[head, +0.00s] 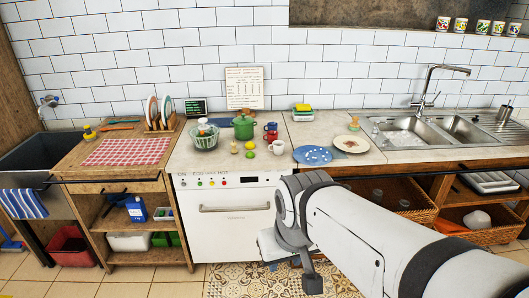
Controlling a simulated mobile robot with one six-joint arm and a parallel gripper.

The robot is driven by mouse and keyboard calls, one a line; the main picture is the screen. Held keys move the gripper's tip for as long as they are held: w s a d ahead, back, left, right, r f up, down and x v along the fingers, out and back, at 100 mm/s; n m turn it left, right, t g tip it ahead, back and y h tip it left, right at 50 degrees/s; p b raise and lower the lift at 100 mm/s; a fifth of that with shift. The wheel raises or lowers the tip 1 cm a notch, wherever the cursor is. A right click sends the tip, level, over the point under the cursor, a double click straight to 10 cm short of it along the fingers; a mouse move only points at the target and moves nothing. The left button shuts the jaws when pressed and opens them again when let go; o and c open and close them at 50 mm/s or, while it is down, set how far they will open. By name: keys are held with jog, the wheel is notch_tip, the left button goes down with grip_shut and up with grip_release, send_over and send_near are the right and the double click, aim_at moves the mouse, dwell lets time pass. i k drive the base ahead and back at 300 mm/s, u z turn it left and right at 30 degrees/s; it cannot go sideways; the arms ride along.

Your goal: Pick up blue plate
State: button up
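The blue plate (312,155) lies flat on the pale counter, near its front edge and right of the white oven. It has small light marks on its face. A white mug (277,147) stands close to its left, and a cream patterned plate (352,144) lies to its right. My arm rises from the lower right, its grey joint in front of the counter just below the blue plate. I cannot make out my gripper's fingers; they seem hidden behind or below my arm.
A green pot (243,128), a bowl (206,137), a red mug (271,137) and fruit crowd the counter left of the plate. Sponges (302,108) lie behind it. A double sink (425,130) is at right. Open shelves with baskets (390,195) are below.

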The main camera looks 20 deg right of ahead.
aim_at(309, 154)
jog(key=z, duration=0.05)
jog(key=i, duration=1)
jog(key=u, duration=0.05)
